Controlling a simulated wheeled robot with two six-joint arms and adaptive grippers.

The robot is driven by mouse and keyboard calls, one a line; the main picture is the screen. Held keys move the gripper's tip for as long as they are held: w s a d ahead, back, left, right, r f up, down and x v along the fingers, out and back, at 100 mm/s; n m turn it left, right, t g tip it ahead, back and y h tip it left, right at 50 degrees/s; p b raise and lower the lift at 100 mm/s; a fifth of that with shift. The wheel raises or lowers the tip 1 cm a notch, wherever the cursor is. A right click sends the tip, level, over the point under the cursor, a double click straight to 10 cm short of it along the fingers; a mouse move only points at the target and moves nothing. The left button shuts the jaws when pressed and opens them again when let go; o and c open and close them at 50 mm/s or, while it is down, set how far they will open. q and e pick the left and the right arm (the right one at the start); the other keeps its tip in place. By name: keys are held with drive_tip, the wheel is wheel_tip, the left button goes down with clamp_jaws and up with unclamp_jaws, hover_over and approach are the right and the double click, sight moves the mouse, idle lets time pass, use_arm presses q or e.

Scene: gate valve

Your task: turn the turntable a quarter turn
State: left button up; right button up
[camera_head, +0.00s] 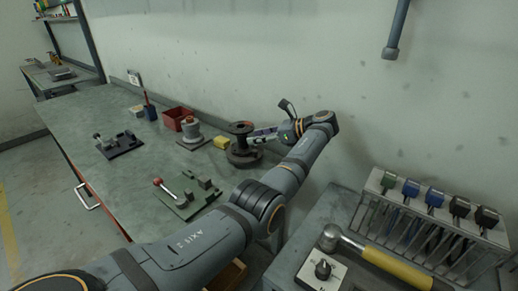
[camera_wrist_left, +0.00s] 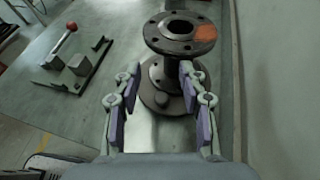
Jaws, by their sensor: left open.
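A dark flanged spool (camera_head: 242,152) stands upright on the green bench, near the wall. In the left wrist view the spool (camera_wrist_left: 178,58) has a bolted top flange with an orange patch on its right side and a wide round base below. A turntable separate from this base cannot be made out. My left gripper (camera_head: 262,135) reaches over the bench from the right of the spool. In the wrist view its open fingers (camera_wrist_left: 160,74) point at the spool's neck, one to each side. Whether they touch it I cannot tell. My right gripper is out of view.
A green plate with a red-knobbed lever (camera_head: 184,196) lies left of the spool. A yellow block (camera_head: 221,142), a red bin (camera_head: 176,118) and a dark fixture (camera_head: 118,144) stand farther along. A tool rack (camera_head: 425,220) and a yellow-handled hammer (camera_head: 385,264) are at right.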

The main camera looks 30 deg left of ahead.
use_arm(q)
wheel_tip(320, 180, up, 4)
drive_tip(key=shift+f, duration=0.1)
